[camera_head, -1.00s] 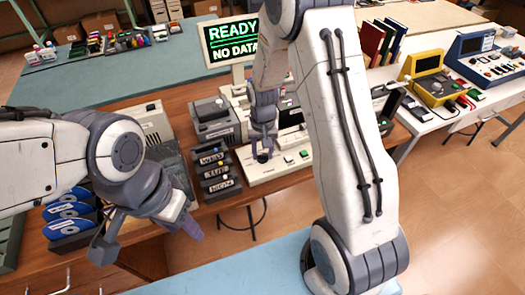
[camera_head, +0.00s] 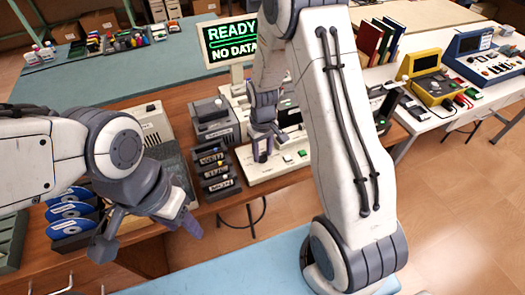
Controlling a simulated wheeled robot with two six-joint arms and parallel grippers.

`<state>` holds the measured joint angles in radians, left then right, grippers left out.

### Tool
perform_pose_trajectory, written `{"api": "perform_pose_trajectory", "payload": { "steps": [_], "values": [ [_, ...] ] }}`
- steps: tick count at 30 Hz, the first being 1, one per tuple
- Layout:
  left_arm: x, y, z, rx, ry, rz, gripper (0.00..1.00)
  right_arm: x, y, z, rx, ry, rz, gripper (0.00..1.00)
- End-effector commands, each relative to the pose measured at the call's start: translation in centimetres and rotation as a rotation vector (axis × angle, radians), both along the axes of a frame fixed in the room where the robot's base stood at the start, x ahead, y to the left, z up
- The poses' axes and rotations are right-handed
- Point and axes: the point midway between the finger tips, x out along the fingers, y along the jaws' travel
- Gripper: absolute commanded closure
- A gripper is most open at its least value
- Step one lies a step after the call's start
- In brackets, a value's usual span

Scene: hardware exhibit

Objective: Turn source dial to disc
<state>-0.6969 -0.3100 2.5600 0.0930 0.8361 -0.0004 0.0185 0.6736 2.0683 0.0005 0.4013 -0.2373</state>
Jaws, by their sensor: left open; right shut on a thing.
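The beige control panel (camera_head: 242,166) lies on the brown desk below the monitor. My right gripper (camera_head: 265,147) reaches down to the panel's left part, its fingers shut on what appears to be the source dial. The fingers hide the dial, so its pointer and setting cannot be read. Green and pale buttons (camera_head: 288,158) sit on the panel just right of the fingers. My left gripper (camera_head: 150,229) is open and empty, low in front of the desk at the left.
Labelled dark trays (camera_head: 216,174) stand just left of the panel. A grey box device (camera_head: 214,121) is behind them. Blue discs (camera_head: 70,211) stand in a holder at the left. A yellow device (camera_head: 432,88) is on the white table at right.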

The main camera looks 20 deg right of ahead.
Motion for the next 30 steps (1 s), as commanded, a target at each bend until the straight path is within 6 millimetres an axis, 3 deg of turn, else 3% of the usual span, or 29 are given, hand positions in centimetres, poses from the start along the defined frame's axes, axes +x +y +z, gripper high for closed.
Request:
{"api": "perform_pose_trajectory", "payload": {
  "steps": [11,12,14,25,30],
  "values": [
    [0.0,0.0,0.0,0.000,0.000,0.000,0.50,0.3,0.1,0.1,0.000,-0.008,0.009,1.00],
    [0.0,0.0,0.0,0.000,0.000,0.000,0.50,0.3,0.1,0.1,0.000,-0.008,0.009,0.44],
    [0.0,0.0,0.0,0.000,0.000,0.000,0.50,0.2,0.1,0.1,0.000,-0.007,0.008,0.25],
    [0.0,0.0,0.0,0.000,0.000,0.000,0.50,0.1,0.0,0.4,0.000,-0.004,0.006,0.25],
    [0.0,0.0,-0.3,0.000,0.000,0.000,0.50,0.2,0.1,2.9,0.000,-0.009,0.006,0.25]
  ]
}}
